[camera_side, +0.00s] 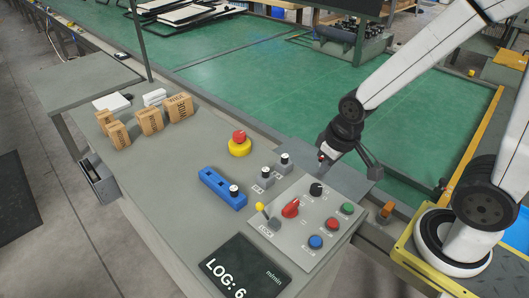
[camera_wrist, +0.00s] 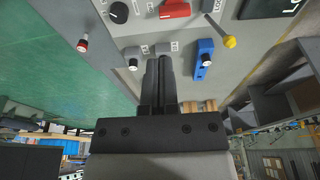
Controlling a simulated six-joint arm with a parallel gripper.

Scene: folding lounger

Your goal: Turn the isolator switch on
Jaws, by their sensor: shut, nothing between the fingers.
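The isolator switch appears to be the red rotary knob (camera_side: 291,208) on the control panel in the side view. It also shows at the top of the wrist view (camera_wrist: 175,9), partly cut off. Its labels are too small to read. My gripper (camera_side: 328,155) is beyond the panel, above the far edge of the desk. In the wrist view my gripper (camera_wrist: 158,62) has its dark fingers together with nothing between them. It is apart from the red knob.
Close to the knob are a black knob (camera_side: 316,189), a yellow-tipped lever (camera_side: 261,207), and green (camera_side: 347,208), red (camera_side: 332,223) and blue (camera_side: 316,242) buttons. Small toggles (camera_side: 266,172), a blue slider (camera_side: 215,184) and an emergency stop (camera_side: 239,143) stand left. Boxes (camera_side: 150,120) lie farther away.

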